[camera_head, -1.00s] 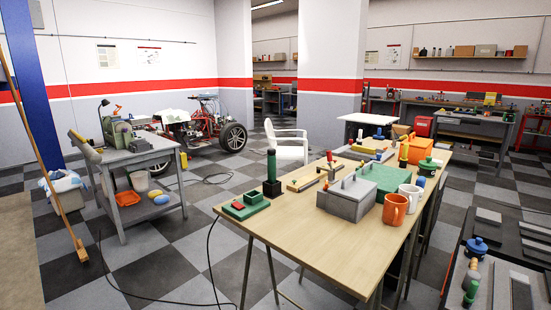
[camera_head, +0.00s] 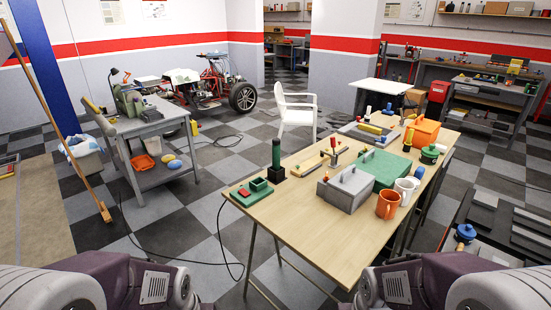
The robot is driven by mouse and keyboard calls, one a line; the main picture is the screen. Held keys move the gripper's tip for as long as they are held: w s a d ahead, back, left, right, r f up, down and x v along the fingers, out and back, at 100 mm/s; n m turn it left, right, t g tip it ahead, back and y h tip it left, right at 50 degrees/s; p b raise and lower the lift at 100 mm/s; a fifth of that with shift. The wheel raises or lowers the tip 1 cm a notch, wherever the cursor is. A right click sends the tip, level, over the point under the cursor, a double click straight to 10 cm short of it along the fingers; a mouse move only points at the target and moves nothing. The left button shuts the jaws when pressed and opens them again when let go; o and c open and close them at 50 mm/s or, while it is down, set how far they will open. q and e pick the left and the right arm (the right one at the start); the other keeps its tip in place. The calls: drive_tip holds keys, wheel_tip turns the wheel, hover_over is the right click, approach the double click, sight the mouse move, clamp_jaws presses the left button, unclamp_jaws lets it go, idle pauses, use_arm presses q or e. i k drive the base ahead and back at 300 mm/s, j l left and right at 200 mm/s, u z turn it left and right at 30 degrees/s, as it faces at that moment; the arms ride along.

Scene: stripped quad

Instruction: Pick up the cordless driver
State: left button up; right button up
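I cannot make out a cordless driver with certainty. An upright dark green cylinder on a black block-like base (camera_head: 276,160) stands at the left back edge of the wooden table (camera_head: 300,225); its kind is unclear at this size. In front of it lies a green tray with a red piece (camera_head: 251,190). Behind and right of it is a wooden board with small tools (camera_head: 318,160). Only the upper parts of my two arms show at the bottom corners. Neither gripper is in view.
A grey toolbox (camera_head: 346,189), a green case (camera_head: 378,168), an orange mug (camera_head: 387,205), white mugs (camera_head: 404,190) and an orange box (camera_head: 424,132) crowd the table's right side. Its near part is bare. A white chair (camera_head: 295,112) stands behind; a grey cart (camera_head: 155,125) stands left.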

sight(276, 141)
drive_tip(key=i+j+z, duration=0.55)
drive_tip(key=j, duration=0.25)
drive_tip(key=i+j+z, duration=0.4)
drive_tip(key=j, duration=0.35)
drive_tip(key=i+j+z, duration=0.2)
drive_tip(key=j, duration=0.15)
drive_tip(key=i+j+z, duration=0.15)
drive_tip(key=j, duration=0.25)
drive_tip(key=j+z, duration=0.2)
drive_tip(key=j, duration=0.2)
drive_tip(key=i, duration=0.05)
